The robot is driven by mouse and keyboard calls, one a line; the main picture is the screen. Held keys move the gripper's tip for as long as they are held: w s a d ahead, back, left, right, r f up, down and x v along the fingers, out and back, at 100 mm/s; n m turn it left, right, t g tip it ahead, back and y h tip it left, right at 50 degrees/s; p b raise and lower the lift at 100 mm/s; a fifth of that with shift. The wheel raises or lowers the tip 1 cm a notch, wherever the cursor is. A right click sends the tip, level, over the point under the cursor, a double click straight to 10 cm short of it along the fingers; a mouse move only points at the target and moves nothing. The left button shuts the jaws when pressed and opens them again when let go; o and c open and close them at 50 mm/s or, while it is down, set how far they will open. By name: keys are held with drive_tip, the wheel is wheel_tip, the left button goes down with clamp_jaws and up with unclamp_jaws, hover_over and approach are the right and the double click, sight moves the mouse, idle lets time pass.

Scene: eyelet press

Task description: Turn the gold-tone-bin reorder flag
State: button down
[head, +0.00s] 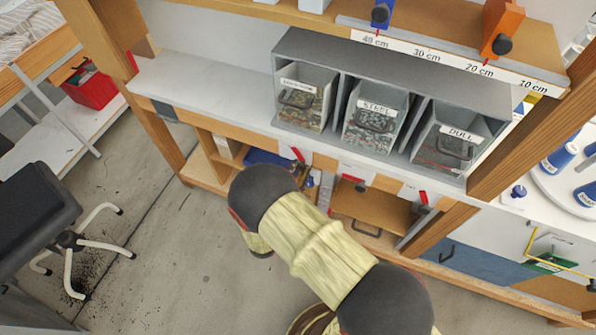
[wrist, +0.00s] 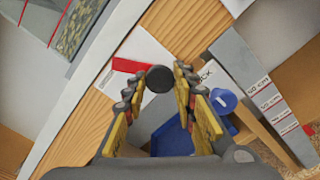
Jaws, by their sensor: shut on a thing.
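The gold-tone-bin reorder flag is a red strip with a black round knob on a white plate, on the wooden rail below the bins. In the wrist view the red strip (wrist: 128,66) points left from the black knob (wrist: 159,79). My gripper (wrist: 158,84) is shut on the knob, a fingertip on either side. In the head view the red strip (head: 298,154) shows below the leftmost bin (head: 299,102), whose label seems to read gold-tone.
The steel bin (head: 371,122) and dull bin (head: 447,143) stand to the right, with their own red flags (head: 360,181) (head: 423,197) below. A blue tray (wrist: 172,138) and blue knob (wrist: 223,101) lie near my fingers. A stool (head: 70,225) stands left on open floor.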

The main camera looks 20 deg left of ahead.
idle(0.4)
drive_tip(key=c, duration=1.4)
unclamp_jaws()
drive_tip(key=shift+s, duration=0.1)
drive_tip(key=s, duration=0.8)
drive_tip(key=s+a, duration=0.1)
drive_tip(key=s, duration=0.2)
drive_tip(key=shift+s, duration=0.4)
